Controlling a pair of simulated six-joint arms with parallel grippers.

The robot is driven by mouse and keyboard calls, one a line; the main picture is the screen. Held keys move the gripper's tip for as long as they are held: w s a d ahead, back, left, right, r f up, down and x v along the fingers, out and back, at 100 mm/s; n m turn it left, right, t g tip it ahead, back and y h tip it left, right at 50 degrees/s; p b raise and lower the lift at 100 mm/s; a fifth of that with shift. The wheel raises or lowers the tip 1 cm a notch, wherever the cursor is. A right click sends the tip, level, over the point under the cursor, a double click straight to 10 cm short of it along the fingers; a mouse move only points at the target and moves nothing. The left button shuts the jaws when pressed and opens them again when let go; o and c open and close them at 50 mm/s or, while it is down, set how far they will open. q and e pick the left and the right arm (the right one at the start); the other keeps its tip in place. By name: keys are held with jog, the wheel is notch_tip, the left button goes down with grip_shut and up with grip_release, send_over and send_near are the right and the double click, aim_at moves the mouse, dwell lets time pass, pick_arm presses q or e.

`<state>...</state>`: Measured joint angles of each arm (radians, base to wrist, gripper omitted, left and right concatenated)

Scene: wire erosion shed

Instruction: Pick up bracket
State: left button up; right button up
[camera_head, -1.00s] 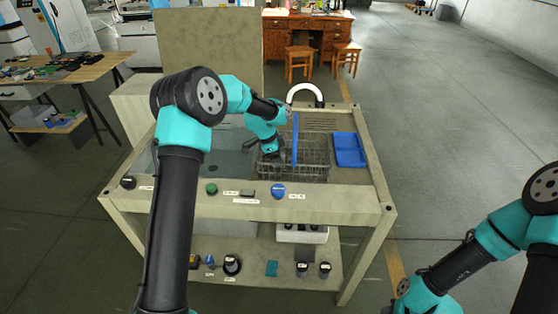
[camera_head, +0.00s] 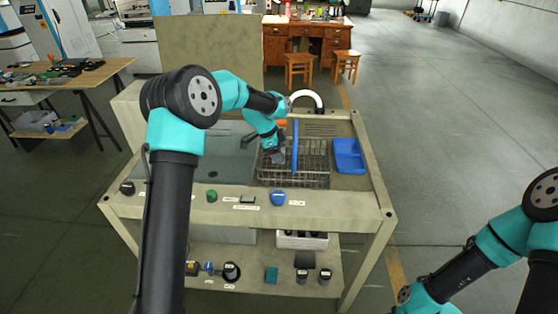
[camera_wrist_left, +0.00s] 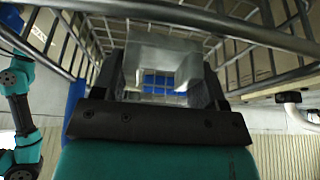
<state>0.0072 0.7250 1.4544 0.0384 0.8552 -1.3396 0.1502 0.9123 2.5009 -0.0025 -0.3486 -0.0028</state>
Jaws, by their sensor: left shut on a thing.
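My left gripper (camera_head: 278,157) points down over the wire basket (camera_head: 310,184) on the bench. In the left wrist view, a pale grey bracket (camera_wrist_left: 160,48) with a U-shaped outline sits between the two dark fingers of this gripper (camera_wrist_left: 162,80), which are shut on it. Basket wires surround it in that view. In the head view I cannot make out the bracket, which is small or hidden by the gripper. My right arm comes in at the lower right of the head view, and its gripper is out of frame.
A blue bar (camera_head: 295,150) rises over the basket, close beside my left gripper. A white curved pipe (camera_head: 307,95) stands behind. A blue tray (camera_head: 349,156) lies to the basket's right. Knobs, including a blue one (camera_head: 278,198), line the bench front.

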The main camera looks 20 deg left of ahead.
pick_arm(q)
notch_tip(320, 180, up, 5)
jog(key=shift+r, duration=0.1)
dwell(0.7)
